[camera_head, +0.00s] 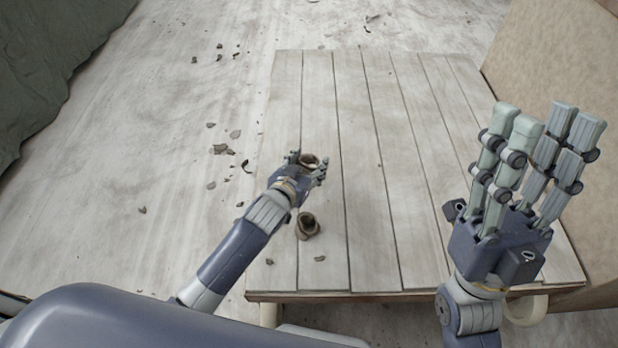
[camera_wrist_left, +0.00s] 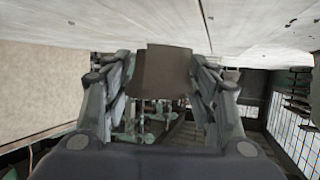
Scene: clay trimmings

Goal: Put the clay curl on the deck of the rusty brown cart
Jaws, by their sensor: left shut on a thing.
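My left gripper (camera_head: 305,170) is over the left part of a pale plank deck (camera_head: 400,200). It is shut on a brownish-grey curved piece, the clay curl (camera_head: 311,159), which also shows between the fingers in the left wrist view (camera_wrist_left: 163,72). Whether the curl touches the planks is unclear. A similar brown, hollow piece (camera_head: 308,227) lies on the deck, nearer to me. My right gripper (camera_head: 540,122) is open and empty over the deck's right side, fingers extended. I cannot pick out a rusty brown surface; the planks look whitish grey with a brown front edge.
Small clay scraps lie on the deck's near-left corner (camera_head: 320,258) and on the dusty floor (camera_head: 180,120) to the left. A tan panel (camera_head: 570,80) stands along the right edge. A dark green cloth (camera_head: 40,60) hangs at far left. The deck's middle and back are clear.

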